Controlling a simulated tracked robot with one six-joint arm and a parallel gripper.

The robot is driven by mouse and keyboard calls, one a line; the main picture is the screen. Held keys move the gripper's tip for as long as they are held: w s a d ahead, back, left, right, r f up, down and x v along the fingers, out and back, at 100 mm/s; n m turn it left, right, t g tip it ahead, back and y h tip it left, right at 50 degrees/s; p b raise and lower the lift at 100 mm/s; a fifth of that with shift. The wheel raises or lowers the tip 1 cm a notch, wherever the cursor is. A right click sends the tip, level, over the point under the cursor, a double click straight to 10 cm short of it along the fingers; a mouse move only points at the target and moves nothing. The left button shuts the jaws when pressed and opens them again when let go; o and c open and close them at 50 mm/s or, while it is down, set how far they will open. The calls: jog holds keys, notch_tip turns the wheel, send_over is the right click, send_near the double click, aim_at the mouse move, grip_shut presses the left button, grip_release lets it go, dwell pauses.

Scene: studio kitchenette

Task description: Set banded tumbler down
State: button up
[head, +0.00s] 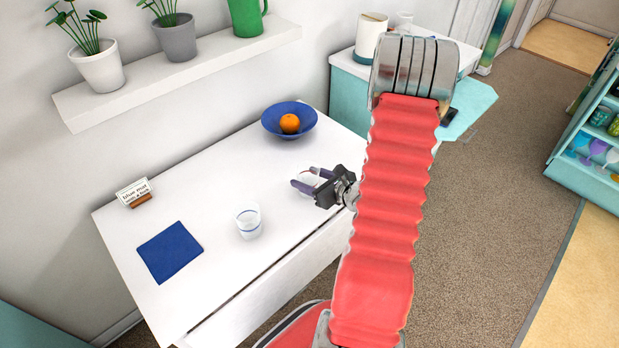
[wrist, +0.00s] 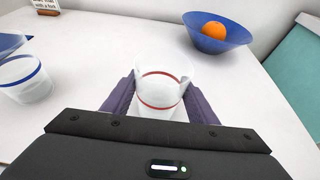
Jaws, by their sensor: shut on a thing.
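My gripper (head: 316,185) is shut on a clear tumbler with two red bands (wrist: 160,88), and its purple fingers stand on either side of it in the wrist view (wrist: 160,98). The tumbler looks upright; its base is hidden by my gripper, so I cannot tell whether it touches the table. My gripper is over the right part of the white table (head: 215,185). A second clear tumbler with a blue band (head: 249,222) stands on the table to the left, also in the wrist view (wrist: 24,78). A blue mat (head: 170,252) lies bare farther left.
A blue bowl (head: 272,121) holding an orange (head: 290,123) sits near the table's back right. A small sign (head: 134,191) stands at the back left, its words only partly legible. A shelf (head: 170,80) with plants hangs above. Clear tabletop lies between tumblers and bowl.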

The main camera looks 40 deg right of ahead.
jog(key=shift+f, duration=0.1)
jog(key=o, duration=1.2)
jog(key=shift+s+d+r, duration=0.1)
jog(key=shift+s+r, duration=0.2)
jog(key=shift+s, duration=0.2)
jog(key=v, duration=1.1)
jog(key=shift+w, duration=0.1)
